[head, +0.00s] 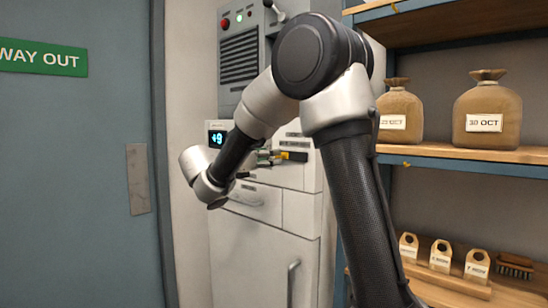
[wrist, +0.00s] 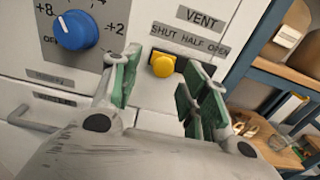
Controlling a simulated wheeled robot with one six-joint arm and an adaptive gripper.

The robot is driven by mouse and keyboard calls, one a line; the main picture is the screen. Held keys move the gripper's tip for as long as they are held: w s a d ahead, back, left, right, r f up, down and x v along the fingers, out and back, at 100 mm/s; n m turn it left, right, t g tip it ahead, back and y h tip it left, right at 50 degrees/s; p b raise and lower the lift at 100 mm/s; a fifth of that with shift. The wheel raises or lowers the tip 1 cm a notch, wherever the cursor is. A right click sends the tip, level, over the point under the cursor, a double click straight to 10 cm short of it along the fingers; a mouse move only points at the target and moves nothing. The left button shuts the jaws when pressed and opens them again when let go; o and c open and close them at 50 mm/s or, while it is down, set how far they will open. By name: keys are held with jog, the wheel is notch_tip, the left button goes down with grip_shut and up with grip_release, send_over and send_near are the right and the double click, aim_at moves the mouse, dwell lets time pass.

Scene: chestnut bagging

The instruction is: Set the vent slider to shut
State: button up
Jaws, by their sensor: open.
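The vent slider has a yellow knob (wrist: 163,66) in a dark slot on a pale cabinet front. In the wrist view a label above reads SHUT, HALF, OPEN from left to right, under a VENT plate (wrist: 201,19). The knob appears at the slot's left part, below SHUT; the dark slot shows to its right. In the head view the yellow knob (head: 289,155) is partly behind my fingers. My gripper (wrist: 162,76) is open, with green-padded fingers to the left and right of the knob; I cannot tell whether they touch it. It also shows in the head view (head: 266,158).
A blue dial (wrist: 75,30) with temperature marks sits left of the slider. Cabinet drawers (head: 252,202) lie below. Right of the cabinet, a shelf (head: 460,153) holds brown sacks (head: 487,107), small tags and a brush (head: 515,265).

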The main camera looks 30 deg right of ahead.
jog(key=v, duration=0.8)
jog(key=shift+a, duration=0.1)
